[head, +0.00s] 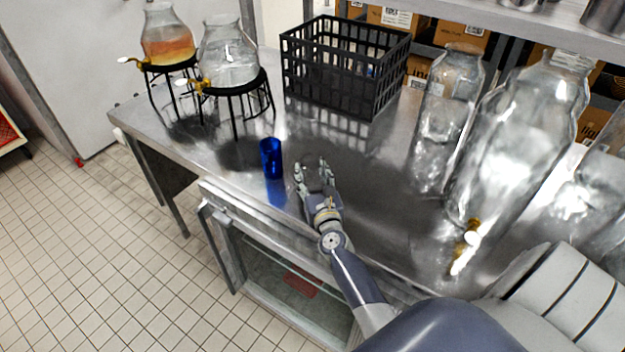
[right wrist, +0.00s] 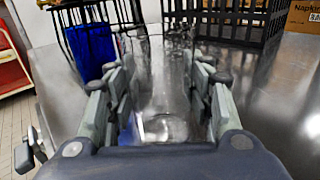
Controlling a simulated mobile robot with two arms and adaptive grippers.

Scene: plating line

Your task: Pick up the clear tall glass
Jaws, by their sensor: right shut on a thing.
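The clear tall glass (right wrist: 165,85) stands between the two fingers of my right gripper (right wrist: 155,85) in the right wrist view. Its see-through wall is faint, and its round base shows bright low between the fingers. In the head view my right gripper (head: 314,172) is low over the steel table near its front edge, shut on the glass, which is hard to make out there. I cannot tell whether the glass touches the table. My left gripper is not in view.
A blue cup (head: 271,158) stands just left of my right gripper. A black crate (head: 345,62) is behind. Two glass dispensers (head: 168,38) (head: 230,52) on black stands are at the back left. Large clear jars (head: 520,140) stand to the right. The steel table (head: 375,190) is bare between.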

